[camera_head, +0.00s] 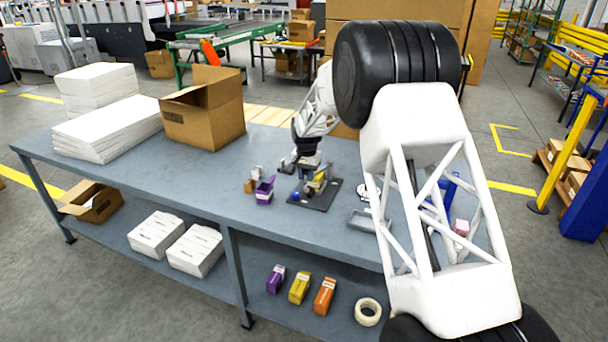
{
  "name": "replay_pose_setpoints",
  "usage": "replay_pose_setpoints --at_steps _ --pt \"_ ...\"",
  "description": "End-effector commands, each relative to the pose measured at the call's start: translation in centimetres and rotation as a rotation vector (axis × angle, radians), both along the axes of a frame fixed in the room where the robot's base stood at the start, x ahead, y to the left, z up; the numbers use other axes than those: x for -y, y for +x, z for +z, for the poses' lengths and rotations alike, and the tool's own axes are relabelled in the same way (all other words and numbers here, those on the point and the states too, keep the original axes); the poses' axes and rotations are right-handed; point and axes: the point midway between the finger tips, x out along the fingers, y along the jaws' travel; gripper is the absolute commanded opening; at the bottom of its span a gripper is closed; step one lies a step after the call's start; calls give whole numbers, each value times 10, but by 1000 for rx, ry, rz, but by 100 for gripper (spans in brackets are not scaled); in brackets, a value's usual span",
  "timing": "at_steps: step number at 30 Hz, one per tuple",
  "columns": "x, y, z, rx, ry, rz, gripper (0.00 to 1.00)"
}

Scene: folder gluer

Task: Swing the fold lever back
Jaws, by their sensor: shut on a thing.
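A small folding fixture stands on a dark base plate (322,198) on the grey-blue workbench. It carries a yellow part (318,182), and a small blue knob (296,196) shows at its left edge. My gripper (306,172) reaches down over the back of this fixture, with its fingers at the upper part. It is shut on what appears to be the fold lever. The lever itself is mostly hidden by the fingers and is too small here to make out its angle.
A purple open carton (265,190) stands close left of the fixture. A grey tray (361,220) and a pink block (461,227) lie to the right, partly behind my arm. A cardboard box (205,115) and white stacks (108,128) fill the left. The bench's front left is clear.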

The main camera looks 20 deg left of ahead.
Motion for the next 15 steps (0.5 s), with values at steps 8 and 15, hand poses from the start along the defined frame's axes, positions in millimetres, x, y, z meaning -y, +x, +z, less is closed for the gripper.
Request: replay_pose_setpoints --at_steps 8,15 --pt "28 -6 0 0 0 179 0" --pt "62 -7 0 -1 0 397 0"
